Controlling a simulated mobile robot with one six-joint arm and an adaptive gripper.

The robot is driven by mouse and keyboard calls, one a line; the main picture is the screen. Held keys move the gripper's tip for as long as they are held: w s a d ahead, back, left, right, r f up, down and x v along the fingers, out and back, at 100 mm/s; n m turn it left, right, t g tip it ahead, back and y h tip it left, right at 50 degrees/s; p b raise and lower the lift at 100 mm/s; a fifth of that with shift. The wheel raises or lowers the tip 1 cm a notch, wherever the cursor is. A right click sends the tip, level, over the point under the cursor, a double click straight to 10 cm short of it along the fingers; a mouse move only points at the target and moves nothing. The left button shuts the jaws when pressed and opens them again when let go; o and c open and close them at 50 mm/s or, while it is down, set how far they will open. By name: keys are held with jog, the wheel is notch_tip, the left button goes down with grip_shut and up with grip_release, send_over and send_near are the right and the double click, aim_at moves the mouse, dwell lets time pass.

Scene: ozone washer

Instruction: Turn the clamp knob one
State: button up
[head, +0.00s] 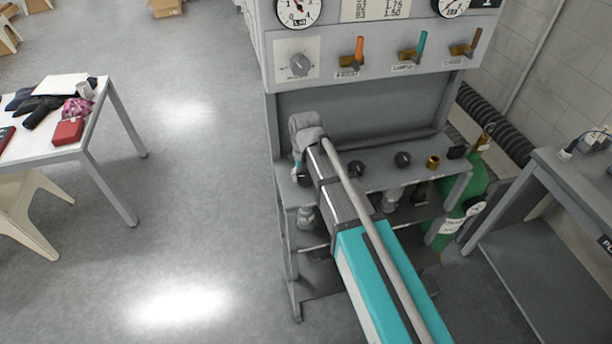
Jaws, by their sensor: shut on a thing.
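My teal and grey arm reaches over the washer bench (440,175) to its left end. My gripper (298,172) points down there, shut on the leftmost dark knob (305,181), which I take to be clamp knob one. My wrist and arm hide most of this knob and the fingertips, so its turn angle cannot be seen. Two more black knobs stand along the bench to the right, one beside my arm (357,168) and one farther right (403,159).
A brass fitting (433,162) and a black block (456,152) sit at the bench's right. Above is a panel with gauges, a dial (299,65) and coloured valve levers (420,44). A green cylinder (480,185) stands at right. The floor (200,180) left of the bench is free.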

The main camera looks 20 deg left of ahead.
jog(key=shift+w, duration=0.1)
jog(key=o, duration=1.1)
jog(key=shift+w, duration=0.1)
